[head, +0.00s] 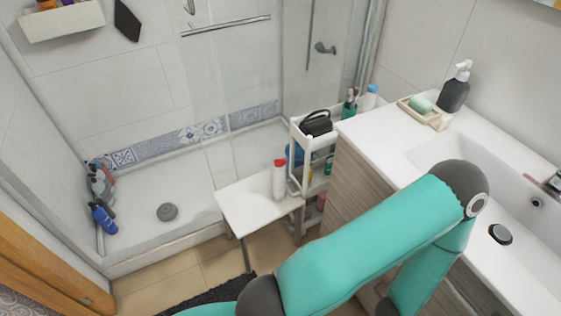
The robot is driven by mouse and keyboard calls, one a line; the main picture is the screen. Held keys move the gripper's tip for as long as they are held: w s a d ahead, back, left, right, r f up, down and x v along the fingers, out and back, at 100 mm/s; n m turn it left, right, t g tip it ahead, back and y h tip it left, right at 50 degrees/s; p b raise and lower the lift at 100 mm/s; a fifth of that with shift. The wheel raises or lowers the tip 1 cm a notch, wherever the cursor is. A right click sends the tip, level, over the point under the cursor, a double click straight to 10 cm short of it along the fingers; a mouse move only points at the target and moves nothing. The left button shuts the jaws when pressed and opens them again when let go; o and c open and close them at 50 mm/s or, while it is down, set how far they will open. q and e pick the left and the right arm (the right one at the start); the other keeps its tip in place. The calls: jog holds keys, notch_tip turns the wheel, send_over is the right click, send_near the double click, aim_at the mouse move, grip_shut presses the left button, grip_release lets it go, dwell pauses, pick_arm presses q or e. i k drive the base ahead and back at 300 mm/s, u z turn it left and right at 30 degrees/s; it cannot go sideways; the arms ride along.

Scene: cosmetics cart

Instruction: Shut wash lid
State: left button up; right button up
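A white bottle with a red top (279,181) stands upright on a small white stool (243,208) in front of the shower. It may be the wash; its lid is too small to tell open or shut. One of my teal arms crosses the lower right of the head view, bends at a dark elbow and runs back down. Neither gripper can be made out in this view. No contact between a gripper and the bottle shows.
A narrow white cart (297,133) with a black bag (316,122) and several bottles stands right of the stool, against the wood-fronted vanity (352,187). A soap dish (430,116) and dark pump bottle (455,92) stand by the sink. Blue bottles (104,219) stand at the shower's left.

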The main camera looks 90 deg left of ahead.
aim_at(282, 162)
jog(key=z, duration=1.55)
jog(key=i, duration=0.1)
jog(key=u, duration=2.45)
jog(key=i, duration=0.2)
jog(key=u, duration=2.2)
jog(key=k, duration=0.55)
jog(key=u, duration=0.35)
jog(key=i, duration=1.6)
jog(key=z, duration=0.35)
